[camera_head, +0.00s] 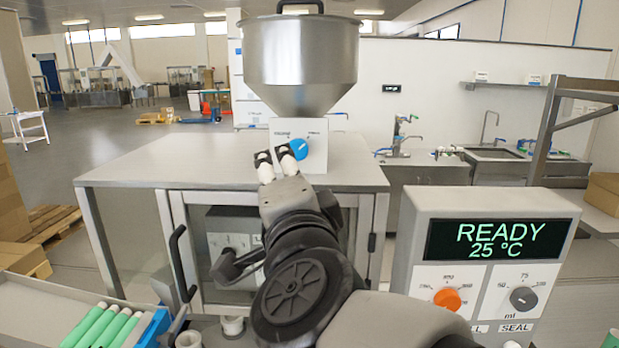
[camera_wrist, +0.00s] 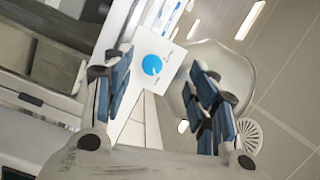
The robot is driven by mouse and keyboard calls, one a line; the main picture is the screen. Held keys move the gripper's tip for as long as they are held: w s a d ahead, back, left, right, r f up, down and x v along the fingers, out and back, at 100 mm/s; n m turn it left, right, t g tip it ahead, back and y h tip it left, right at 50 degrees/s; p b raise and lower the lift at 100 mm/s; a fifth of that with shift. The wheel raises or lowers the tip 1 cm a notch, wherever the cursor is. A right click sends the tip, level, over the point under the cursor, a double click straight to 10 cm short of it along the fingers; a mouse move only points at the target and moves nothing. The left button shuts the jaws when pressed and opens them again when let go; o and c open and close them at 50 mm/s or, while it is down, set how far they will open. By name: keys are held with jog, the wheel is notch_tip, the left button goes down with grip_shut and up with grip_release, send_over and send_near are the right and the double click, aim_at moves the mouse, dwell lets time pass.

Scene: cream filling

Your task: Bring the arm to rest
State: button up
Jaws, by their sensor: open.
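My gripper (camera_head: 276,165) is raised in the middle of the head view, its fingers pointing away toward the filling machine. In the wrist view my gripper (camera_wrist: 160,98) has its two blue-padded fingers wide apart with nothing between them. The filling machine's steel hopper (camera_head: 301,65) rises behind it, above a white housing with a blue knob (camera_head: 299,149). The blue knob also shows between the fingers in the wrist view (camera_wrist: 152,65). I cannot tell how far the fingertips are from the housing.
A control box (camera_head: 490,260) at the right reads READY 25 °C, with an orange knob (camera_head: 447,299) and a dark knob (camera_head: 523,298). Green tubes (camera_head: 106,328) lie in a tray at lower left. The steel table top (camera_head: 170,163) is clear at left.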

jog(key=s+d+f+n+g+y, duration=0.1)
jog(key=s+d+f+n+g, duration=0.3)
jog(key=f, duration=0.4)
jog(key=s+d+f+n+g, duration=0.2)
jog(key=s+f+n+g, duration=0.1)
jog(key=s+f+n, duration=0.4)
jog(key=s+d+f+n+g+h, duration=0.1)
jog(key=s+d+f+g+h, duration=0.3)
jog(key=s+d+f, duration=0.6)
notch_tip(320, 180, down, 3)
jog(key=shift+s+d+n+g, duration=0.25)
jog(key=shift+d+n+g, duration=0.05)
jog(key=shift+d+g, duration=0.8)
jog(key=shift+o, duration=0.2)
jog(key=shift+w, duration=0.1)
